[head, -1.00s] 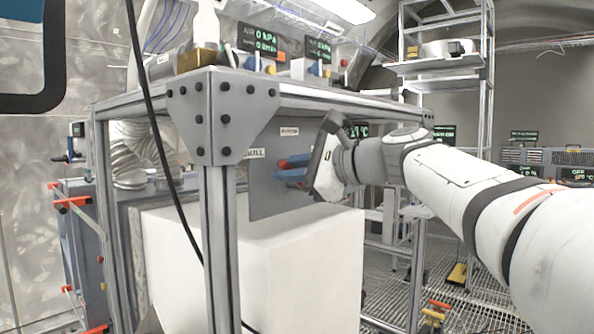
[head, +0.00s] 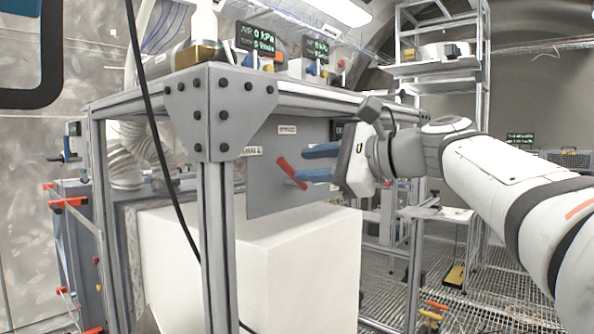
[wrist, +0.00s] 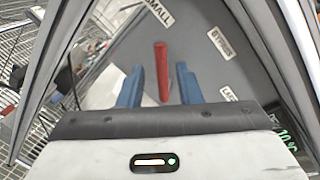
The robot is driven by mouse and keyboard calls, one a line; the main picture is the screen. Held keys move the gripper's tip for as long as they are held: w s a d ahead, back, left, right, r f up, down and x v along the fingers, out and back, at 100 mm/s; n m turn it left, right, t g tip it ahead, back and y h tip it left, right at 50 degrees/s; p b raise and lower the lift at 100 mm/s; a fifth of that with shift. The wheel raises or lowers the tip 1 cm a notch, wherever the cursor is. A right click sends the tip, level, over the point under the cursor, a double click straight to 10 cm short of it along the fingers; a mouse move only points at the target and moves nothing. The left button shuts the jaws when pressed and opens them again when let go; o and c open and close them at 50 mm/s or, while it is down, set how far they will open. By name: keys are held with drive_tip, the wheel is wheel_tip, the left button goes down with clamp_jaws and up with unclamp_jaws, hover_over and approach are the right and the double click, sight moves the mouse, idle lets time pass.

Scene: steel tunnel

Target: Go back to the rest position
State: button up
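A grey panel (head: 262,190) hangs under the frame's top and carries a red lever (head: 291,173). In the wrist view the red lever (wrist: 161,72) points up toward the label SMALL (wrist: 157,12). Labels BYPASS (wrist: 220,43) and LARGE (wrist: 228,94) are to its right, the last partly hidden. My gripper (head: 306,163) is open, its blue fingers just right of the lever in the head view. In the wrist view my gripper (wrist: 160,88) has a finger on each side of the lever, with a gap on both sides.
The metal frame (head: 218,240) stands close around the panel, with a post in front. A large white block (head: 295,265) lies below my gripper. A black cable (head: 160,150) hangs in front at left. A shelf rack (head: 440,67) stands behind my arm. Grated floor shows at right.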

drive_tip(key=shift+v, duration=1)
drive_tip(key=s+d+f+n+g+h, duration=0.2)
drive_tip(key=s+d+f+n+h, duration=0.2)
drive_tip(key=f, duration=1)
drive_tip(key=s+d+f+n+g+h, duration=0.1)
drive_tip(key=s+d+f+n+h, duration=0.3)
drive_tip(key=s+f, duration=0.4)
drive_tip(key=s+d+f+n+g+h, duration=0.2)
drive_tip(key=s+d+f+n+h, duration=0.3)
drive_tip(key=f, duration=1.6)
drive_tip(key=shift+s+f+n+g+h, duration=0.3)
drive_tip(key=shift+s+f+n+h, duration=0.15)
drive_tip(key=shift+s, duration=0.25)
drive_tip(key=shift+r, duration=0.1)
drive_tip(key=shift+c, duration=0.2)
